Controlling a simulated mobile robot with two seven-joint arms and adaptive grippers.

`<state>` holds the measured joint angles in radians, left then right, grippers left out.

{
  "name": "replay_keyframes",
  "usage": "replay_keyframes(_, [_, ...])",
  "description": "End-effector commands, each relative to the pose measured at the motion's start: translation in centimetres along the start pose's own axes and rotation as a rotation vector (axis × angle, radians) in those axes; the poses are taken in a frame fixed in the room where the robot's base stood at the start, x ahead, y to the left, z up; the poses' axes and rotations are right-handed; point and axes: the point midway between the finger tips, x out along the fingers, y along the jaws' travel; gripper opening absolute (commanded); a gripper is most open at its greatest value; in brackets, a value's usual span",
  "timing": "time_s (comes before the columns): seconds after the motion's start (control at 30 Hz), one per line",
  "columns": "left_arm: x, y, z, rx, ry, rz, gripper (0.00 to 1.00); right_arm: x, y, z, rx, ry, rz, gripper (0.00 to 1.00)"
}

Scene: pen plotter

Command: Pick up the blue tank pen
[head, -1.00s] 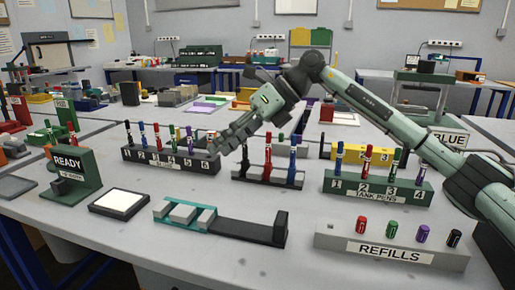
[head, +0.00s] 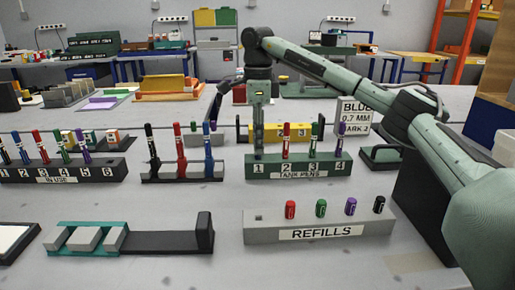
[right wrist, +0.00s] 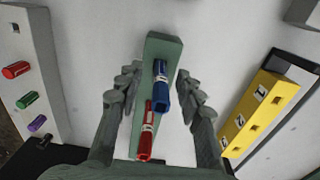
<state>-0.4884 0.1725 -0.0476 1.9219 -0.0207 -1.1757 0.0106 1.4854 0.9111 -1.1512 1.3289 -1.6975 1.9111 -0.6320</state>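The tank pens rack (head: 298,168) is a green block with numbered slots, standing right of centre in the head view. My right gripper (head: 258,148) points down over slot 1 and hides most of what stands there. In the right wrist view, the blue tank pen (right wrist: 161,88) stands in the green rack (right wrist: 163,48), between the two spread fingers of my right gripper (right wrist: 157,74). The fingers are open, with gaps on both sides of the pen. A red pen (right wrist: 146,132) stands beside it, nearer the palm. My left gripper is not in view.
Red, green and purple pens stand in slots 2 to 4. The refills block (head: 262,235) stands in front, the yellow block (head: 244,131) behind. A black rack (head: 160,175) with three pens and the in-use rack (head: 110,172) stand left.

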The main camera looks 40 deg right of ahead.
Motion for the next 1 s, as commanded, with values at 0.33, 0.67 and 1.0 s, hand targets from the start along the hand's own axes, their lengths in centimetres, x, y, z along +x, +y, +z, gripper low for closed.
replay_keyframes(0.33, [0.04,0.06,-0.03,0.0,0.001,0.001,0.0,1.4,0.07,0.13,-0.001,-0.002,-0.001,0.37])
replay_keyframes(0.67, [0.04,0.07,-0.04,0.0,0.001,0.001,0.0,1.37,0.08,0.14,-0.001,-0.002,0.0,0.0])
replay_keyframes(1.0, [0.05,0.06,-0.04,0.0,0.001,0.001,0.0,1.22,0.08,0.15,-0.002,-0.003,-0.001,0.0])
